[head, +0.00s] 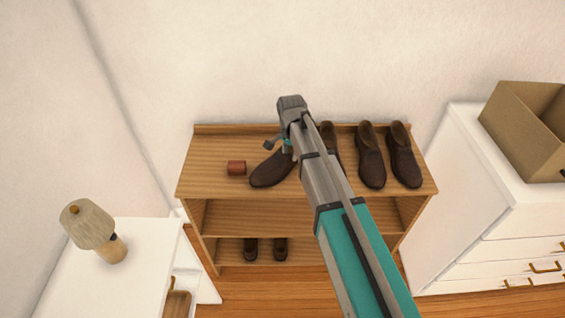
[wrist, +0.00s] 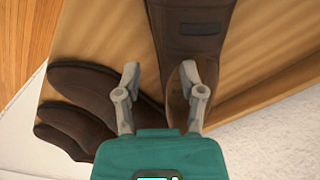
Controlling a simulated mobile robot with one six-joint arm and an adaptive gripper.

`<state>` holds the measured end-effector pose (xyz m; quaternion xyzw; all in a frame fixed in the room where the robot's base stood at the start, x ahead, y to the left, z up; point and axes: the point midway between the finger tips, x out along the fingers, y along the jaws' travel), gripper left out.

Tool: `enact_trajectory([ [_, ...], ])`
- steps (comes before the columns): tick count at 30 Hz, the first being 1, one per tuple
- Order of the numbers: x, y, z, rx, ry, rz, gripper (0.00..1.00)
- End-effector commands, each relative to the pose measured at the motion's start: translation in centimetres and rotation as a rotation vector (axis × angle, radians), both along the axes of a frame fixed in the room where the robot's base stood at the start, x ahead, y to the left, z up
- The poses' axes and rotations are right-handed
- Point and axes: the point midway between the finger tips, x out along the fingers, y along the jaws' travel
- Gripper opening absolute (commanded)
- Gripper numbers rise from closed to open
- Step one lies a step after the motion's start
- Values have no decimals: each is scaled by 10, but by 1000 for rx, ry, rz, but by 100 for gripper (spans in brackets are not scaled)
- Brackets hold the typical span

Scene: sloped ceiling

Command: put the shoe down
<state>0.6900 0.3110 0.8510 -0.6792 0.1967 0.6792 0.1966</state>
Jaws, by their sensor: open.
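A dark brown shoe (head: 270,171) rests on the top board of the wooden shelf (head: 210,183), its toe pointing to the lower left. My gripper (head: 279,143) is open above the back end of this shoe, and my arm hides part of it. In the wrist view the gripper (wrist: 159,74) has its fingers spread. The shoe (wrist: 190,30) lies under them, with the right finger overlapping it and the left finger beside it. I cannot tell whether a finger touches it.
More brown shoes (head: 371,160) stand to the right on the top board, one partly behind my arm. A red-brown cylinder (head: 237,168) is left of the shoe. Two shoes (head: 251,249) show lower down. A white dresser (head: 465,205) with a box (head: 515,135) is right; a lamp (head: 88,222) is left.

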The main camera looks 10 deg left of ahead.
Motion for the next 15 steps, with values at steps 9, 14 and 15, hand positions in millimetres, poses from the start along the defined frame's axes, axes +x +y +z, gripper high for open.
enact_trajectory([
  [9, 0, 1, -29, 0, 0, 0, 51],
  [14, 0, 1, -38, 0, 0, 0, 51],
  [15, 0, 1, -39, 0, 0, 0, 51],
])
